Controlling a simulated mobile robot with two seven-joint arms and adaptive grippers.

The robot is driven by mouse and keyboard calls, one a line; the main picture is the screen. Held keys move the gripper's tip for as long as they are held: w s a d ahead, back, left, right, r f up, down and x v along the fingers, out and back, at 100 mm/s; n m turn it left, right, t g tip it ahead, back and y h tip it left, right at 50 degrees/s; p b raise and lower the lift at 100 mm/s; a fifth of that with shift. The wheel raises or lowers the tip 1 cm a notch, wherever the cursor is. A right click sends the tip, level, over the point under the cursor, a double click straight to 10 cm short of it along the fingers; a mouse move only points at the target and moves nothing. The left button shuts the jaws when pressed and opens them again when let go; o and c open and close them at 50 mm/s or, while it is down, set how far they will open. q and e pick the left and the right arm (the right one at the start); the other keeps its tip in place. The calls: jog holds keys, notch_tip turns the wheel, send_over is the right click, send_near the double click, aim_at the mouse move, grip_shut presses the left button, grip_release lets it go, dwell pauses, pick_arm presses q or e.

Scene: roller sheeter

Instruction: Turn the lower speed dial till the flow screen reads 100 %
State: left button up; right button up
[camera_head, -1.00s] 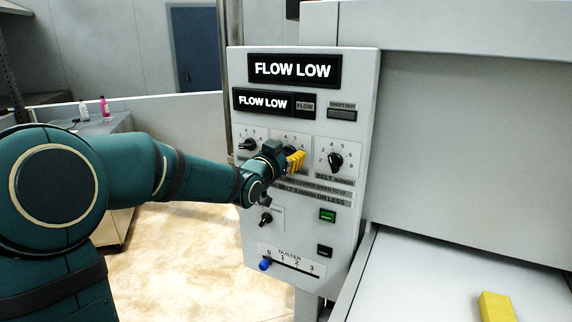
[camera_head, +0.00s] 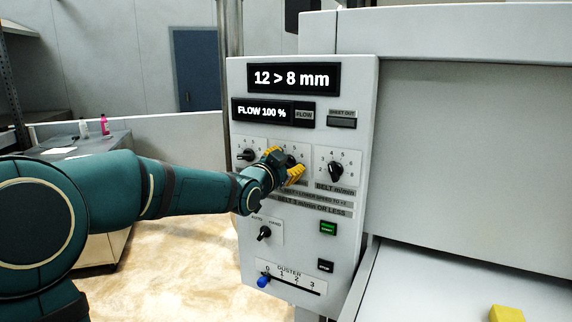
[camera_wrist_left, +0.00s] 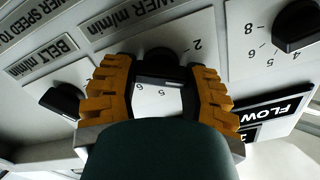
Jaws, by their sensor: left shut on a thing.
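The lower speed dial (camera_wrist_left: 160,60) is the middle of three dials in a row on the white control panel (camera_head: 350,225). My left gripper (camera_head: 284,163) is at that dial. In the left wrist view its yellow fingers (camera_wrist_left: 158,72) are shut on the black knob, one on each side. In the head view the gripper covers most of the knob. The flow screen (camera_head: 262,112) reads "FLOW 100 %". The larger screen (camera_head: 293,78) above it reads "12 > 8 mm". My right gripper is not in view.
The left dial (camera_head: 247,154) and the belt dial (camera_head: 336,171) flank the gripper closely. Below are an auto/hand switch (camera_head: 264,233), a green button (camera_head: 328,228), a black button (camera_head: 325,266) and a duster slider with a blue knob (camera_head: 263,281). A yellow block (camera_head: 506,313) lies at lower right.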

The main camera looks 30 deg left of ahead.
pick_arm(q)
jog(key=o, duration=1.2)
jog(key=s+d, duration=0.1)
jog(key=s, duration=1.1)
